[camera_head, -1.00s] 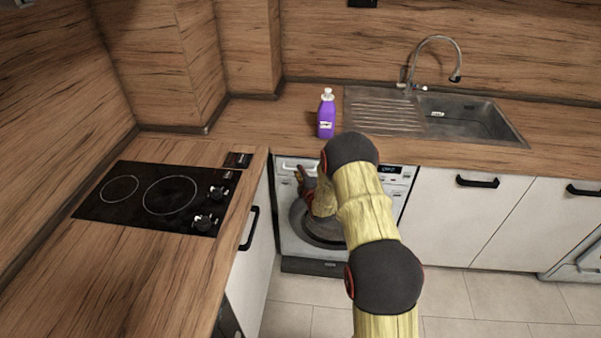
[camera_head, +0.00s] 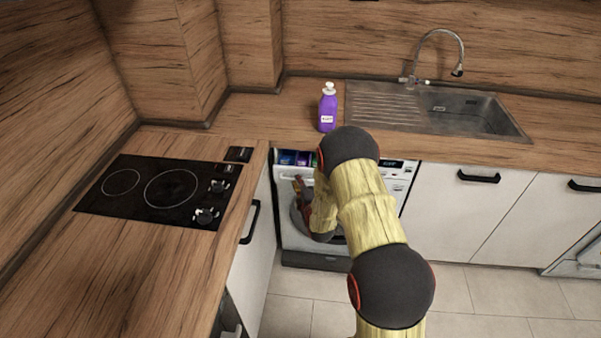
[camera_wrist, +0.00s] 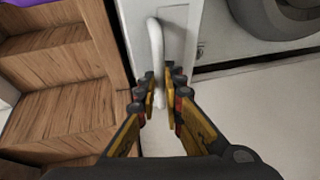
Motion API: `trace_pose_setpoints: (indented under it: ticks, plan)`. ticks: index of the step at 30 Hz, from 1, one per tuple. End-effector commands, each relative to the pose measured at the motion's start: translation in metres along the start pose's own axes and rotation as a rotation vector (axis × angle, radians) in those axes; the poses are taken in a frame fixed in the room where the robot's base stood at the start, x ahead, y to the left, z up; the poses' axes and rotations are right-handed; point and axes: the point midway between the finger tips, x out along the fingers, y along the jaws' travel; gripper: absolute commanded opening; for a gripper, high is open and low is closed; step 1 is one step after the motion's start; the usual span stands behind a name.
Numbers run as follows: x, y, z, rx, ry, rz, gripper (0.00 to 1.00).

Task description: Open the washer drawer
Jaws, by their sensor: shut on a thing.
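The white washer (camera_head: 290,230) stands under the counter, partly hidden by my arm. Its detergent drawer (camera_head: 286,178) at the top left is pulled out, and blue and purple compartments show behind its front. My gripper (camera_head: 299,186) is at the drawer front. In the wrist view the pale drawer handle (camera_wrist: 156,45) runs down between the fingers of my gripper (camera_wrist: 163,92), which is shut on it. The washer's round door is partly hidden behind my arm; its dark rim (camera_wrist: 262,18) shows in the wrist view.
A purple bottle (camera_head: 327,112) stands on the counter above the washer. A hob (camera_head: 160,193) is set in the left counter, with a black-handled cabinet (camera_head: 247,260) below. A sink (camera_head: 465,113) is at the right. The tiled floor in front is clear.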

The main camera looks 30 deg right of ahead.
Motion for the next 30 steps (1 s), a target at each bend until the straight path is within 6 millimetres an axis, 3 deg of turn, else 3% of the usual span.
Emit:
trace_pose_setpoints:
  ticks: [6, 12, 18, 29, 30]
  plan:
    - [-0.043, -0.012, -0.018, 0.000, 0.001, -0.005, 0.00]
    - [-0.068, -0.017, -0.028, 0.000, 0.001, -0.003, 0.00]
    - [-0.078, -0.019, -0.032, 0.000, 0.000, -0.004, 0.00]
    - [-0.080, -0.020, -0.033, 0.001, 0.000, -0.003, 0.00]
    - [-0.080, -0.020, -0.033, 0.001, 0.000, -0.003, 0.10]
